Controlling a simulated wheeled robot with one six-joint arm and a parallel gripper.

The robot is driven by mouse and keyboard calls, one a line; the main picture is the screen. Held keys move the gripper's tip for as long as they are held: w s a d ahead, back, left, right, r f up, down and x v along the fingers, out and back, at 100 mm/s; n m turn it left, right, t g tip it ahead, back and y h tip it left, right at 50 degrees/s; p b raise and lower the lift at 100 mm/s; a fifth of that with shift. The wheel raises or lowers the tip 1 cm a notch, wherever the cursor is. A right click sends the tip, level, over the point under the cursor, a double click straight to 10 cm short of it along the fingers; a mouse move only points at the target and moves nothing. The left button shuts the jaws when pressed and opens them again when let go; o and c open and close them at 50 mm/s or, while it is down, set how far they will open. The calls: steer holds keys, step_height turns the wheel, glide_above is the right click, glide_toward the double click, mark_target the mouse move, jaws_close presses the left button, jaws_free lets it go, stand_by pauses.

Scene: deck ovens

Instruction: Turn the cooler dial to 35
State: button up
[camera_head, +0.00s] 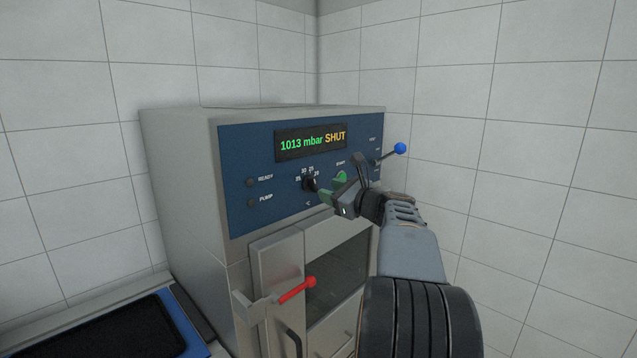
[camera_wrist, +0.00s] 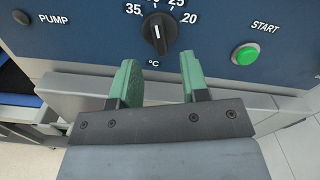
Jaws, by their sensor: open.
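The cooler dial (camera_wrist: 161,34) is a round black knob on the blue panel, marked 35 on the left round to 20 on the right, with °C below. Its white pointer line stands nearly upright, tilted slightly left, between the 35 and 25 marks; the top label is cut off. In the head view the dial (camera_head: 309,184) sits below the display. My gripper (camera_wrist: 158,78) is open, with its two green fingers apart and empty, just short of the dial and a little below it. It also shows in the head view (camera_head: 334,188), right of the dial.
The display (camera_head: 311,142) reads 1013 mbar SHUT. A green START button (camera_wrist: 245,55) is right of the dial. A red-handled latch (camera_head: 296,290) sticks out below, and a blue-knobbed lever (camera_head: 399,149) at upper right. A dark tray (camera_head: 125,330) lies lower left.

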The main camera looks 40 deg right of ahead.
mark_target(316, 186)
steer(key=shift+w+a+p, duration=0.25)
steer(key=shift+w+p, duration=0.05)
steer(key=shift+w, duration=1)
steer(key=shift+w+a+p, duration=0.25)
steer(key=shift+w, duration=1)
steer(key=shift+c, duration=0.3)
jaws_close()
